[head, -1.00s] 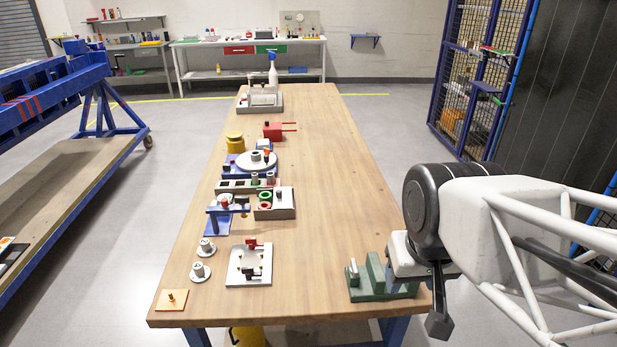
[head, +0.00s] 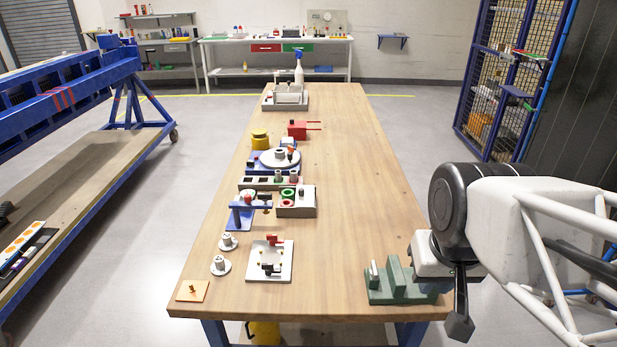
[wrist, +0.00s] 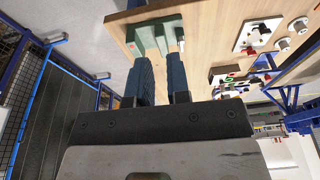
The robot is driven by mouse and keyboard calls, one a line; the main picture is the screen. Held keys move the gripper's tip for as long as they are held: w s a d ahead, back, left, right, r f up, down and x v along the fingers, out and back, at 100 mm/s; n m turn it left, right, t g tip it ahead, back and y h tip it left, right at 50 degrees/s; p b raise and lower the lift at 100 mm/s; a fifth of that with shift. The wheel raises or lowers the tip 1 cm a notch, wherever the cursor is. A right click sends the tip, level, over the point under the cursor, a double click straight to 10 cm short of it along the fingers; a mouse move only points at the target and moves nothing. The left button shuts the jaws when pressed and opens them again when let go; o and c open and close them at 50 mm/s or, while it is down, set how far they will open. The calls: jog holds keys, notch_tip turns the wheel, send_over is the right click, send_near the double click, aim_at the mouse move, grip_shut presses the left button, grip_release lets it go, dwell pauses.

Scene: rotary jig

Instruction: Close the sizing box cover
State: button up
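I cannot tell for certain which item is the sizing box. A grey box (head: 309,206) with green and red rings on its left part stands at mid-table in the head view. A larger grey box (head: 290,103) with pale upright parts stands at the far end. Whether either has a raised cover is too small to tell. My gripper (wrist: 157,60) is open and empty in the wrist view, with a gap between its dark fingers. It is at the table's near right side, by the green block, far from both boxes. Its fingertips are unclear in the head view.
The green stepped block (head: 394,289) stands at the near right edge. A white plate (head: 270,270) with clamps, two round grey pieces and a blue stand (head: 241,216) line the left side. A turntable (head: 279,158) and red block (head: 298,129) stand beyond. The table's right half is mostly clear.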

jog(key=shift+w+r, duration=0.2)
jog(key=shift+w, duration=0.25)
jog(key=shift+c, duration=1.2)
jog(key=w+r+m, duration=0.1)
jog(key=w, duration=0.3)
jog(key=w+a+r+m, duration=0.1)
jog(key=w, duration=0.4)
jog(key=w+a+r+m+g+y, duration=0.1)
jog(key=w, duration=0.3)
jog(key=shift+w+r, duration=0.15)
jog(key=shift+r, duration=0.1)
grip_shut()
jog(key=w+a+f+m+g+y, duration=0.1)
jog(key=w+a+f+m, duration=0.1)
jog(key=w, duration=0.8)
jog(key=w+a+f+m, duration=0.1)
jog(key=w+a+m, duration=0.1)
jog(key=w, duration=0.8)
jog(key=w+a+f+m+g+y, duration=0.1)
jog(key=w+a+f+m, duration=0.15)
jog(key=w, duration=0.75)
jog(key=w+a+f+m, duration=0.1)
jog(key=w+f+m, duration=0.1)
jog(key=w+f, duration=0.2)
jog(key=w+a+f+m+g+y, duration=0.1)
jog(key=w+f, duration=0.4)
jog(key=w, duration=0.5)
jog(key=shift+w+a+m, duration=0.15)
jog(key=shift+a+m, duration=0.2)
jog(key=shift+a, duration=0.35)
